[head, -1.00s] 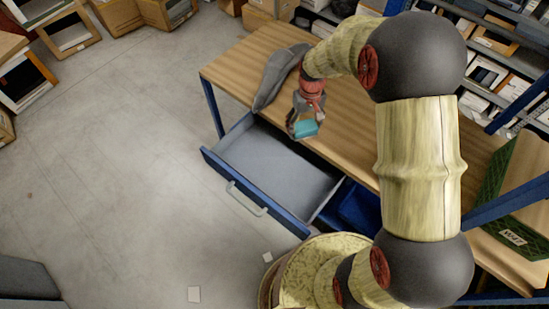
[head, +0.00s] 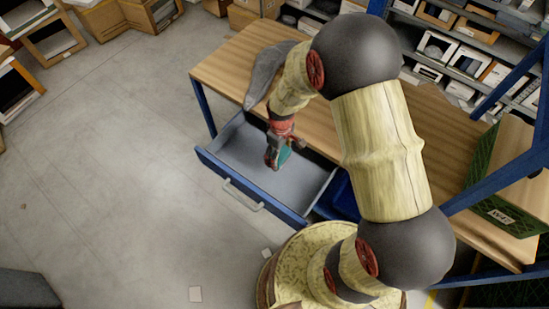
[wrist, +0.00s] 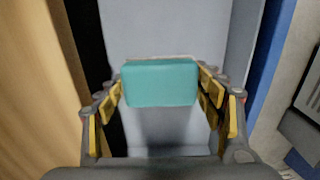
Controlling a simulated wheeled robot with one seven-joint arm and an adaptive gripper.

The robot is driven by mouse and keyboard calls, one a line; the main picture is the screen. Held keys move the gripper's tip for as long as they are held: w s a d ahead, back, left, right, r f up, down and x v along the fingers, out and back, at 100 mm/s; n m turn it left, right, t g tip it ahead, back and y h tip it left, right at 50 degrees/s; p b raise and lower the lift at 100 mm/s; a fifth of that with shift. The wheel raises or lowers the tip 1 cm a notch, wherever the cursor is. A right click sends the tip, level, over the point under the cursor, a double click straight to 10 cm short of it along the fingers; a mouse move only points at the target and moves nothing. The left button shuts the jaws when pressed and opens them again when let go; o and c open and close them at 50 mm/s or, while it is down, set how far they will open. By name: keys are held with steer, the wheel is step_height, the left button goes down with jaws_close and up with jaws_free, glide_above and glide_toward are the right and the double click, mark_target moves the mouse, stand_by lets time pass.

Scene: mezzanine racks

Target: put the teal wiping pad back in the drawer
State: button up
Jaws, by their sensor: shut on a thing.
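The teal wiping pad (wrist: 160,84) is between the yellow-padded fingers of my gripper (wrist: 162,95) in the wrist view. My gripper (head: 277,160) is shut on it, and a teal edge of the pad (head: 284,157) shows beside the fingers in the head view. The drawer (head: 230,166) is pulled out, with a blue front, a light handle and a bare grey inside. The gripper and pad are over the open drawer; its floor (wrist: 162,28) shows behind the pad. I cannot tell how high the pad is above that floor.
The wooden tabletop (head: 225,75) lies just behind the open drawer. A grey cloth-like thing (head: 264,72) lies on it near the arm. A green crate (head: 490,185) stands at the right end. Shelves (head: 470,50) are at the back.

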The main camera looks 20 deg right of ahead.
steer(key=w+f, duration=0.2)
steer(key=f, duration=0.1)
steer(key=w+a+f+b, duration=0.1)
steer(key=w+f, duration=0.1)
steer(key=shift+f, duration=0.25)
steer(key=shift+f+b, duration=0.4)
steer(key=shift+f, duration=1)
steer(key=shift+f, duration=0.15)
steer(key=o, duration=1.2)
steer(key=shift+c, duration=0.2)
steer(key=shift+o, duration=0.3)
